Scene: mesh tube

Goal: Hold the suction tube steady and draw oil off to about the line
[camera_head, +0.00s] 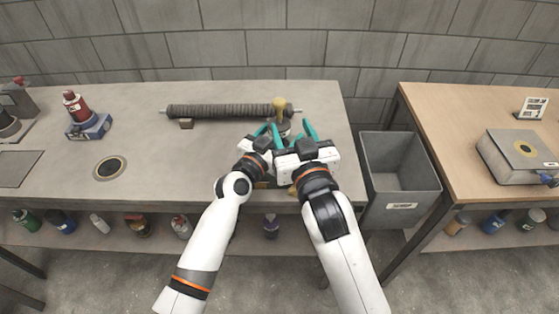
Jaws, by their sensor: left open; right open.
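My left gripper (269,130) and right gripper (304,130) are side by side near the right end of the grey workbench (210,172), teal fingers pointing to the back. Both are open. No suction tube or fill line can be made out.
A grey bin (370,170) stands between the bench and a wooden table (440,107) with a grey boxy device (510,158). A red bottle on a blue base (77,110) and a round dark-centred disc (110,168) are at left. The middle bench is clear.

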